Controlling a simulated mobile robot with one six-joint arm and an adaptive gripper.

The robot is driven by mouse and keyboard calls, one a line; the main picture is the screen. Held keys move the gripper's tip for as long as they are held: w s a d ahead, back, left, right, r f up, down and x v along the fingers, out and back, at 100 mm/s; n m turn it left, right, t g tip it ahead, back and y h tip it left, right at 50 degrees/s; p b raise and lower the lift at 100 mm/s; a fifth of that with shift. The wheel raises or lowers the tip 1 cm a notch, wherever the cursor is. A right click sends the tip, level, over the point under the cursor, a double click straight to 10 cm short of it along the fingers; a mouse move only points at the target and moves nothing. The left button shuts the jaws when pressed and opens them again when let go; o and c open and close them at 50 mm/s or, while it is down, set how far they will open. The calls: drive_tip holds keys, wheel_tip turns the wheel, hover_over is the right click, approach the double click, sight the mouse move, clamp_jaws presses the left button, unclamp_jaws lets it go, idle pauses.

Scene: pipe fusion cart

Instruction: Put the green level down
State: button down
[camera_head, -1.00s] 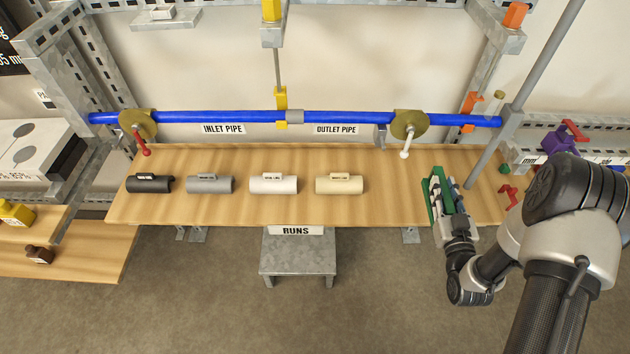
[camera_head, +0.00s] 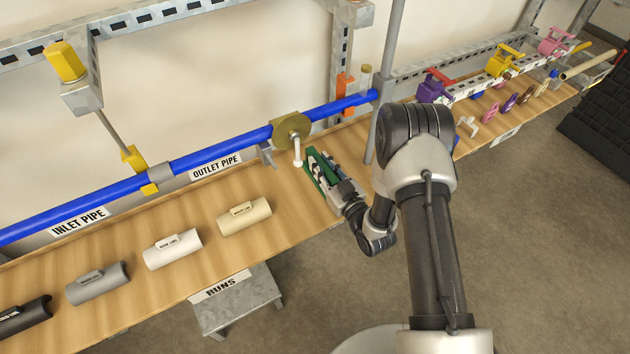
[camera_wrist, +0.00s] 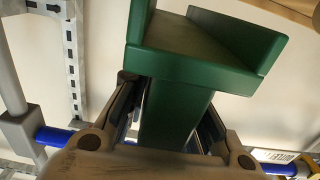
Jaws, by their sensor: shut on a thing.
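The green level (camera_head: 318,168) shows in the head view near the right part of the wooden bench, just right of the white-handled valve. My gripper (camera_head: 330,180) is shut on it. In the wrist view the level (camera_wrist: 200,60) is a green body with a flat, raised-edge end, and its narrower part runs down between the fingers of my gripper (camera_wrist: 175,120). The gripper hides part of it in the head view. I cannot tell whether the level touches the bench.
The wooden bench (camera_head: 285,215) holds cream (camera_head: 244,216), white (camera_head: 172,249), grey (camera_head: 97,284) and black (camera_head: 24,315) half-pipe pieces. A blue pipe (camera_head: 220,148) with a brass valve (camera_head: 292,131) runs behind. A grey post (camera_head: 391,55) stands close to my arm. Coloured clamps line the right-hand rail.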

drive_tip(key=shift+f+b, duration=0.85)
drive_tip(key=shift+f, duration=1.7)
drive_tip(key=shift+f, duration=0.1)
drive_tip(key=shift+f, duration=0.1)
drive_tip(key=c, duration=1.4)
unclamp_jaws()
drive_tip(key=shift+r, duration=0.2)
drive_tip(key=p+v, duration=0.3)
drive_tip(key=v, duration=0.9)
